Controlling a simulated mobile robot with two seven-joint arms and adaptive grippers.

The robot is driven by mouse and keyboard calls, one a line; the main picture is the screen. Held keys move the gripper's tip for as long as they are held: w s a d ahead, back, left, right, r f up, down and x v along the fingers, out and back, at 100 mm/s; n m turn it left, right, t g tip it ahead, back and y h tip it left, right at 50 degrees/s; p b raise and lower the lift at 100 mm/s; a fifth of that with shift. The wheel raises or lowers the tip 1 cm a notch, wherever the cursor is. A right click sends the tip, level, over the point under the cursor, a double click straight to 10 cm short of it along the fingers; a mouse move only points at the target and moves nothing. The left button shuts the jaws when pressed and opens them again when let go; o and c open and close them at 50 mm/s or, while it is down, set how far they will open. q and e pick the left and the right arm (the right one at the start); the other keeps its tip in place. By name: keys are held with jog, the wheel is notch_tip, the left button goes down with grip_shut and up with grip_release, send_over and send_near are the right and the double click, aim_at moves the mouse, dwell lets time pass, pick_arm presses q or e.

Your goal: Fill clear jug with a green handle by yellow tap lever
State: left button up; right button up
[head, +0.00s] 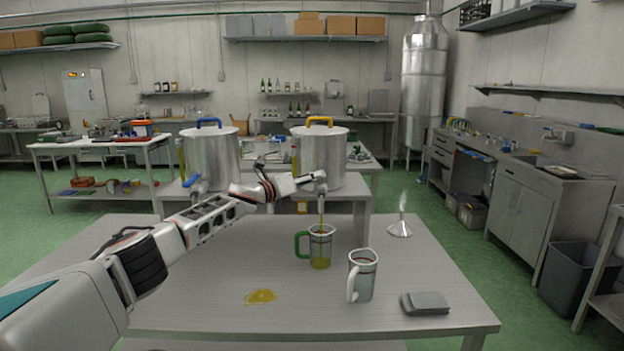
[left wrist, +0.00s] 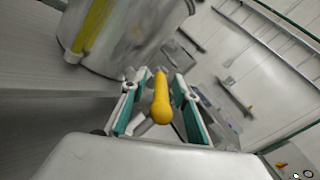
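The clear jug with a green handle (head: 319,247) stands upright on the front table under the tap of the right steel drum (head: 322,160). A thin stream of yellow oil (head: 321,215) falls into it, and oil shows in its lower part. The yellow tap lever (left wrist: 161,98) lies between the fingers of my left gripper (left wrist: 157,103) in the left wrist view. The fingers stand apart on both sides, with gaps to the lever. In the head view, my left gripper (head: 305,181) is at the tap and hides the lever. My right gripper is not in view.
A clear jug with a white handle (head: 363,276) stands in front and right of the green-handled one. A yellow puddle (head: 261,296) lies on the table (head: 200,310). A funnel (head: 400,227) and a grey folded pad (head: 425,303) are at right. A blue-handled drum (head: 212,160) stands left.

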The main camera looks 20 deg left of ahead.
pick_arm(q)
jog(key=shift+s, duration=0.1)
jog(key=shift+s+a, duration=0.3)
jog(key=shift+s, duration=0.1)
jog(key=v, duration=1.1)
jog(key=shift+d, duration=0.15)
